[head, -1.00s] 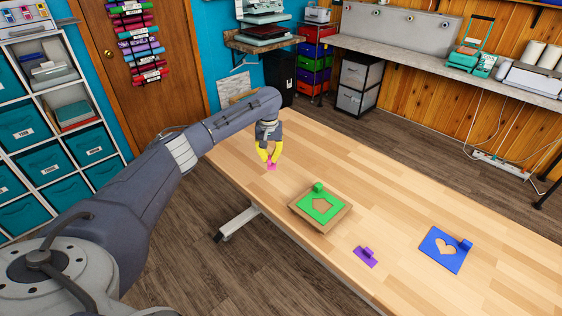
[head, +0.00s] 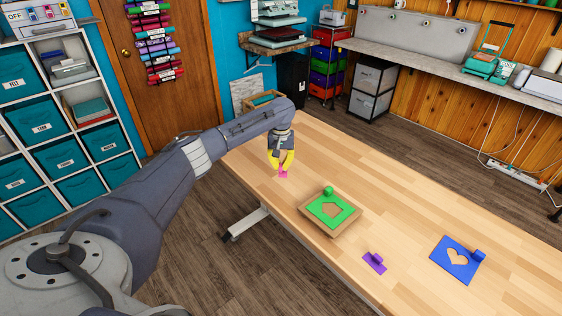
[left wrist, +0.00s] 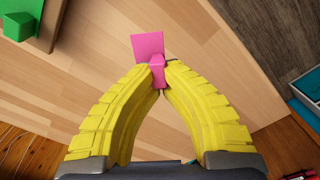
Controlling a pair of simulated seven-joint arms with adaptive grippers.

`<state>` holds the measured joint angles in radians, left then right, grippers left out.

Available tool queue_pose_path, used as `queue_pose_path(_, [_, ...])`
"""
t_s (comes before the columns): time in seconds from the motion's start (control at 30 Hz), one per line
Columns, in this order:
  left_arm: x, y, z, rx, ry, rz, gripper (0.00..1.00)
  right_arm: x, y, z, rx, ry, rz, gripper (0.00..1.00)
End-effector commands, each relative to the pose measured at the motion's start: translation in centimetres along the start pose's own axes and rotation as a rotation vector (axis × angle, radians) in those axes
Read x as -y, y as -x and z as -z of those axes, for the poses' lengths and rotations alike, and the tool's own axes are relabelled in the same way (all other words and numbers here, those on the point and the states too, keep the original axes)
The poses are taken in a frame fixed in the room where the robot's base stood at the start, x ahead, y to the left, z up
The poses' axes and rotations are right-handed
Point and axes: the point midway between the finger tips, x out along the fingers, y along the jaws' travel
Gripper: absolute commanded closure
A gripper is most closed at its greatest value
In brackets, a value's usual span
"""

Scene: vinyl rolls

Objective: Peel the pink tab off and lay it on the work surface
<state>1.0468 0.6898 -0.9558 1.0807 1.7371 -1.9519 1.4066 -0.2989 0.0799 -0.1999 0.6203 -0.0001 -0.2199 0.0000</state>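The pink tab (head: 283,175) is a small flat piece with a raised grip, at the table's left part in the head view. It also shows in the left wrist view (left wrist: 147,43). My left gripper (head: 282,167) points down at it, its yellow fingertips closed in on both sides of the raised grip, as the left wrist view shows (left wrist: 159,68). The tab's flat part sticks out past the fingertips, at or just above the wooden work surface (head: 400,185); a gap beneath it cannot be told. My right gripper is not in view.
A green stencil piece (head: 325,212) lies on a wooden block (head: 345,227) right of the pink tab. A purple tab (head: 374,263) and a blue heart-cutout piece (head: 445,262) lie further right. The table is clear behind them.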

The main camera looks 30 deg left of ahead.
Motion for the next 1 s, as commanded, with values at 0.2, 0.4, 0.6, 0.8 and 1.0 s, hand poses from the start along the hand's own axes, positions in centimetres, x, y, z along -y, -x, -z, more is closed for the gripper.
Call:
queue_pose_path(0.2, [0.0,-1.9,-0.1,0.002,0.0,0.0,1.0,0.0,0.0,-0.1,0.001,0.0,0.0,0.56])
queue_pose_path(0.4, [0.0,-3.1,0.0,0.001,0.0,-0.001,1.0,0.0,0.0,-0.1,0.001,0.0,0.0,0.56])
queue_pose_path(0.6, [0.0,-3.9,0.0,0.0,0.001,0.0,1.0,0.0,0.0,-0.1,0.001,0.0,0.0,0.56])
queue_pose_path(0.8, [0.0,-4.3,0.0,0.001,0.001,0.0,1.0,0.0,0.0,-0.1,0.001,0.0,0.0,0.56])
queue_pose_path(1.0, [0.0,-4.3,0.0,0.0,0.0,0.0,1.0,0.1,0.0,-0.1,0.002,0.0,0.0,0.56])
